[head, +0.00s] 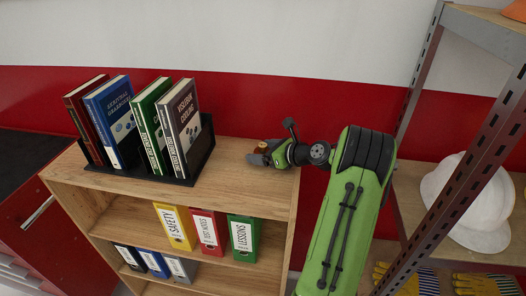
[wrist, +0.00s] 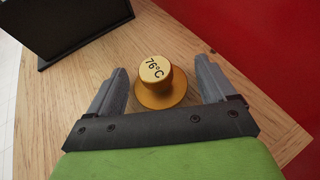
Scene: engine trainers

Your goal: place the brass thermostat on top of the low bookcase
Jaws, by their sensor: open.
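The brass thermostat (wrist: 157,82), with a pale round top marked 76°C and a wider flange below, stands upright on the wooden top of the low bookcase (head: 235,158). It also shows small in the head view (head: 263,147), partly hidden by my gripper. My gripper (wrist: 160,80) is open, with one finger on each side of the thermostat. Gaps show between the fingers and the thermostat in the wrist view. The bookcase top also shows in the wrist view (wrist: 95,78).
A black book rack (head: 140,180) with several books stands on the left of the bookcase top. Binders (head: 208,232) fill parts of the shelves below. A metal rack (head: 455,130) with a white hard hat (head: 465,196) stands at the right. A red wall (wrist: 265,45) is behind.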

